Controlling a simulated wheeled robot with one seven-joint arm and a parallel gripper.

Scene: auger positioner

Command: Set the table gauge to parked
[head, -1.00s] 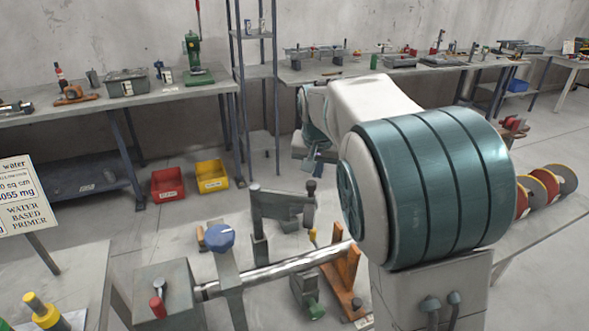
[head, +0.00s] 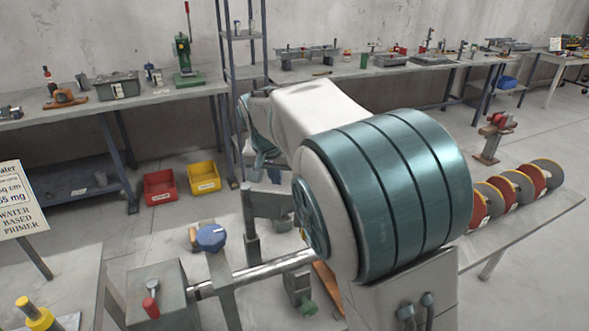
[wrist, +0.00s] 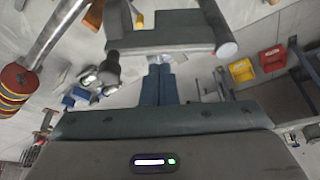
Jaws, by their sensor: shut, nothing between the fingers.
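The positioner has a grey box with a red-handled lever (head: 151,304), a steel shaft (head: 265,272) and a blue knob (head: 211,237) on a grey post. Beside the shaft stands a grey swing arm (head: 268,204) on an upright post, partly hidden by my arm. This appears to be the gauge, but no label confirms it. In the wrist view the grey arm (wrist: 175,38) has a pale round end and a black knob (wrist: 112,62). My gripper (wrist: 158,68) is shut and empty, its blue fingertips close to the grey arm's edge; contact cannot be told.
My arm covers the middle of the head view. A bench with red discs (head: 508,190) stands at right. Red (head: 160,187) and yellow (head: 203,178) bins lie on the floor at back left. A sign (head: 18,205) stands at left.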

